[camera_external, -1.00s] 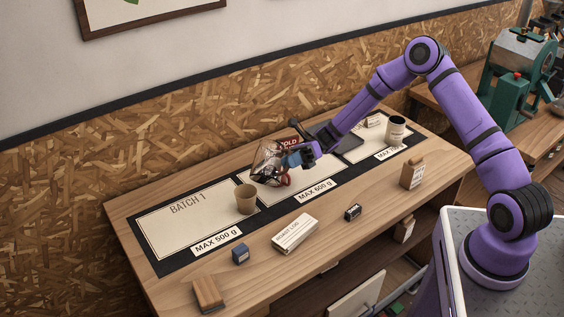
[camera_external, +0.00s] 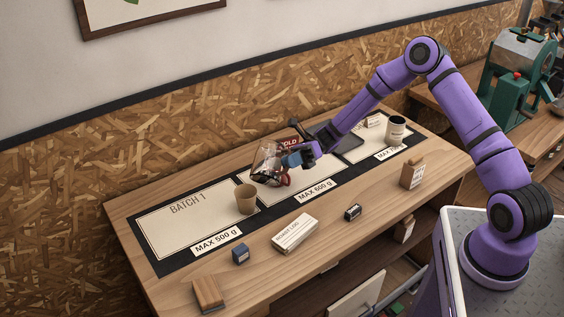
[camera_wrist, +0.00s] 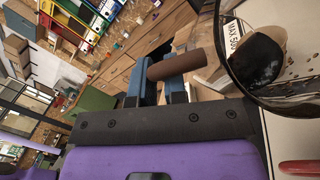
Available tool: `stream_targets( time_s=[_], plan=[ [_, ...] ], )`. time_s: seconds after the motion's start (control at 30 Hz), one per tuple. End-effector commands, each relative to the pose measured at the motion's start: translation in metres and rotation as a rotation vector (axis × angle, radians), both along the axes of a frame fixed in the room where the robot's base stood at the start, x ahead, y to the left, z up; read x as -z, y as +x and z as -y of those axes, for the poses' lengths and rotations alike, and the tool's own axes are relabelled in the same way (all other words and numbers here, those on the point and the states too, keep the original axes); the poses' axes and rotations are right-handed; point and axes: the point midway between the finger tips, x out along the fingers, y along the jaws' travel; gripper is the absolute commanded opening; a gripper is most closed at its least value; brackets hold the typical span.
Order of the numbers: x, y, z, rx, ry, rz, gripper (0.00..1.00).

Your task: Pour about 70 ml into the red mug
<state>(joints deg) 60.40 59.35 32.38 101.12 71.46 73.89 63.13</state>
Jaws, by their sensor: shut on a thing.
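My gripper (camera_external: 293,160) is shut on the handle of a glass carafe (camera_external: 266,160). In the wrist view the blue fingers of my gripper (camera_wrist: 165,88) close around the brown bar-like handle (camera_wrist: 175,64), and the carafe's dark rim (camera_wrist: 262,98) curves at the upper right. The carafe looks tilted above the middle mat. The red mug (camera_external: 286,181) is mostly hidden by the carafe, just below it; a strip of red shows in the wrist view (camera_wrist: 300,167). I cannot see into the mug, nor tell the liquid level or whether a stream falls.
A tan cup (camera_external: 246,200) stands left of the carafe, on the BATCH 1 mat (camera_external: 180,226). A roast log box (camera_external: 295,234), a blue box (camera_external: 240,254) and a paper bag (camera_external: 413,172) sit along the front.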

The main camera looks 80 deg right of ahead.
Motion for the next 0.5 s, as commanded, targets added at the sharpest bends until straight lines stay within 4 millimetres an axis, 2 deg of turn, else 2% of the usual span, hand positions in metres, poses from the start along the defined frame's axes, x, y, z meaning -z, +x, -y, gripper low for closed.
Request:
stream_targets(
  time_s=[0.5],
  plan=[
    [-0.0021,0.0003,-0.0016,-0.001,-0.055,-0.002,0.00]
  ],
)
